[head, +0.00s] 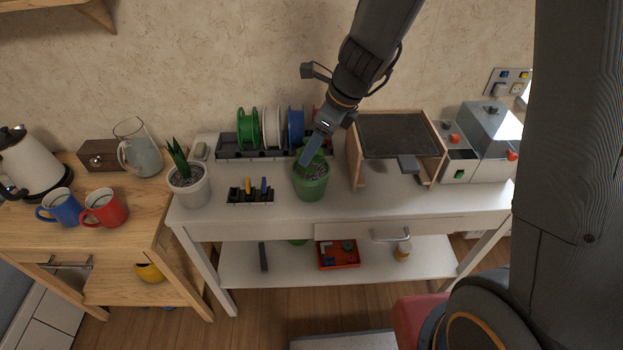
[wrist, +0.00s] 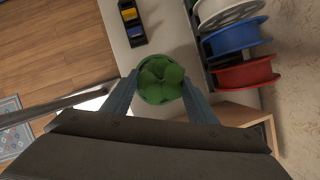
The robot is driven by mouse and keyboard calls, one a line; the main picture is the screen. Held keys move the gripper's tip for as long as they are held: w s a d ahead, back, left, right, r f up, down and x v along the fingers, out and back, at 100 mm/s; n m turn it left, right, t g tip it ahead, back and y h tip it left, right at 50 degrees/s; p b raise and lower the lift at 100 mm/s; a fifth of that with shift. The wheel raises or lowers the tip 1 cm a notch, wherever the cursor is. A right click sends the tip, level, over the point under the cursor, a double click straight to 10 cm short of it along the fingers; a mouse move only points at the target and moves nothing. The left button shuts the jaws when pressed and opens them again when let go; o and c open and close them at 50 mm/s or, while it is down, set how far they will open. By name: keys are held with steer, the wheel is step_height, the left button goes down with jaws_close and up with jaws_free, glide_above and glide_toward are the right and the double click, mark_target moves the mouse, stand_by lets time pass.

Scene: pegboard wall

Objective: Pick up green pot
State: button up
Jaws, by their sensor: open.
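The green pot (head: 311,188) stands upright on the white table, with dark soil and a green plant in it. In the wrist view the pot (wrist: 160,96) shows from above, its leaves filling most of the rim. My gripper (head: 308,158) reaches down to the pot from above. In the wrist view my gripper (wrist: 158,88) is open, with one finger on each side of the pot. I cannot tell whether the fingers touch it. In the head view the near finger hides part of the plant.
A spool rack (head: 236,150) stands behind the pot. A wooden box with a dark top (head: 398,135) is close on the right. A small black holder (head: 250,196) and a white pot (head: 189,188) are on the left. The table front is clear.

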steer(key=shift+x, duration=1.25)
jaws_close()
stand_by(0.4)
